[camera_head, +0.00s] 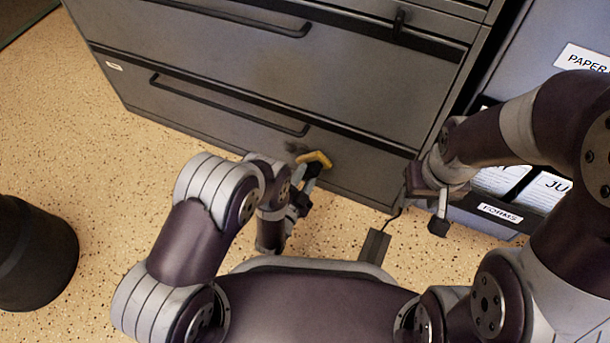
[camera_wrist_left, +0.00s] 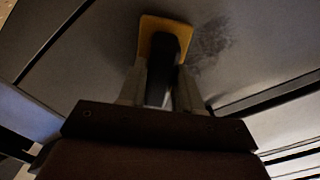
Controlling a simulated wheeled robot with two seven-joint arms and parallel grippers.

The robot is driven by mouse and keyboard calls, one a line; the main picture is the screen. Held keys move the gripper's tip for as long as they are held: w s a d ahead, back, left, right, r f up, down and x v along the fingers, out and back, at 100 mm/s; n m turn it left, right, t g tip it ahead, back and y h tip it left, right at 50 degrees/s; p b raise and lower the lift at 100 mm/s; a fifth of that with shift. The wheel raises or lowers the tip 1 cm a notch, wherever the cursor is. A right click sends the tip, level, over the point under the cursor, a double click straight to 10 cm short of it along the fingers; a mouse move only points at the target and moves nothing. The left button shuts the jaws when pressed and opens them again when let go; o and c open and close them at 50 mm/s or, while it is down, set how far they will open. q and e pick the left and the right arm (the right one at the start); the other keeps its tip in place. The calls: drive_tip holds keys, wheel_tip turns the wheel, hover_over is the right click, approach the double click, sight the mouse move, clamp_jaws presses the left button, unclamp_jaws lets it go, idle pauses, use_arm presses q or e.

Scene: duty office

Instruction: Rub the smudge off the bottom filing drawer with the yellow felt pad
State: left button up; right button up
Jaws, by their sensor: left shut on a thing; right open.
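The yellow felt pad (camera_head: 316,159) is at the front of the bottom filing drawer (camera_head: 215,115), held by my left gripper (camera_head: 309,178). In the left wrist view the pad (camera_wrist_left: 150,24) lies flat against or very near the drawer face; I cannot tell if it touches. My left gripper (camera_wrist_left: 163,75) is shut on the pad's dark grip. The dark smudge (camera_head: 296,147) shows just left of the pad in the head view. In the left wrist view the smudge (camera_wrist_left: 212,40) is right beside the pad. My right gripper (camera_head: 425,205) is open and empty, right of the drawer.
The grey cabinet (camera_head: 270,60) has long dark handles; the bottom drawer's handle (camera_head: 225,105) runs above the smudge. A bin of labelled forms (camera_head: 500,212) stands at the right. A black round bin (camera_head: 30,255) stands on the floor at left. A cable and dark block (camera_head: 374,246) lie in front.

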use_arm(q)
drive_tip(key=w+a+r+p, duration=0.2)
drive_tip(key=w+a+r, duration=0.1)
drive_tip(key=a, duration=0.6)
drive_tip(key=shift+s+d+f+p, duration=0.15)
drive_tip(key=shift+s+d, duration=0.35)
drive_tip(key=shift+d, duration=1.1)
drive_tip(key=shift+s+d+p, duration=0.25)
drive_tip(key=shift+s+d, duration=0.3)
drive_tip(key=shift+d, duration=1.1)
drive_tip(key=shift+s+d+f+p, duration=0.15)
drive_tip(key=shift+s+d, duration=0.35)
drive_tip(key=shift+d, duration=1.1)
drive_tip(key=shift+s+r, duration=0.1)
drive_tip(key=w+a, duration=0.1)
drive_tip(key=a, duration=0.2)
drive_tip(key=w+a, duration=0.1)
drive_tip(key=a, duration=0.2)
drive_tip(key=w+a, duration=0.2)
drive_tip(key=a, duration=0.2)
